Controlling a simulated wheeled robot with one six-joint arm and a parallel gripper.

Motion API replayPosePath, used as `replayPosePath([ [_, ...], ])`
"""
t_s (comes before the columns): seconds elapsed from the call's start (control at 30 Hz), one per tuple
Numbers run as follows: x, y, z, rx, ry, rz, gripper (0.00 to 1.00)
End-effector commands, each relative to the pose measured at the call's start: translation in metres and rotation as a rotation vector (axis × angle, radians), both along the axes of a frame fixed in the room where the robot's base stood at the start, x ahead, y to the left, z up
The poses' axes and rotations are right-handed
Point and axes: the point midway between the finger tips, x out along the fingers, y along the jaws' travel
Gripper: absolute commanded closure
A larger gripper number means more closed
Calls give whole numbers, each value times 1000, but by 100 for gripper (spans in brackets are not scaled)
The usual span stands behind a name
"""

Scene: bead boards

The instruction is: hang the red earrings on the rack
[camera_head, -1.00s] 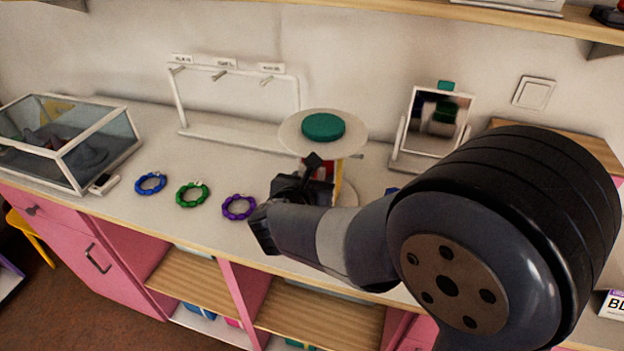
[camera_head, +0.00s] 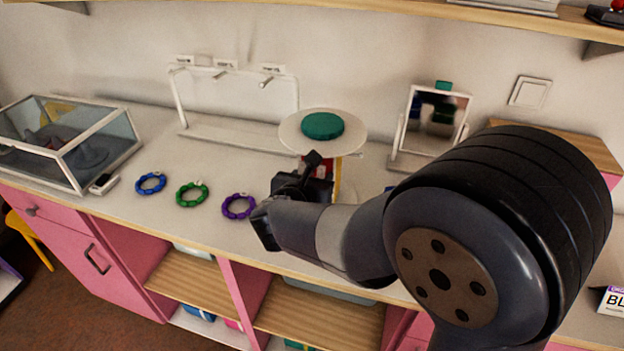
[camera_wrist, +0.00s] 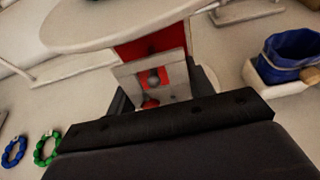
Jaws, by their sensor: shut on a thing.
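The white rack (camera_head: 235,134) stands against the wall at the left back, with three short pegs under small labels and nothing hanging on them. My gripper (camera_head: 312,165) is beside the round white stand, just under its top plate and to the right of the rack. I take this for the red earrings, held shut in my gripper (camera_wrist: 150,98). They are mostly hidden by the jaws; in the head view I cannot make them out.
The round white stand (camera_head: 350,143) carries a green disc (camera_head: 322,126). Blue (camera_head: 150,183), green (camera_head: 192,194) and purple (camera_head: 238,206) bead bracelets lie on the counter. A glass case (camera_head: 75,150) is at left, a mirror (camera_head: 437,117) at right. A blue pouch (camera_wrist: 290,50) is nearby.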

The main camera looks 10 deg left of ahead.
Motion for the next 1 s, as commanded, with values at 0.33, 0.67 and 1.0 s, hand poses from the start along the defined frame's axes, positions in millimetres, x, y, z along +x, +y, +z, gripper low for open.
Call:
replayPosePath([
  [0.33,4,-1,-2,4,2,-7,83],
  [0.67,5,-2,-5,4,3,-7,83],
  [1.0,11,-2,-10,5,5,-5,83],
])
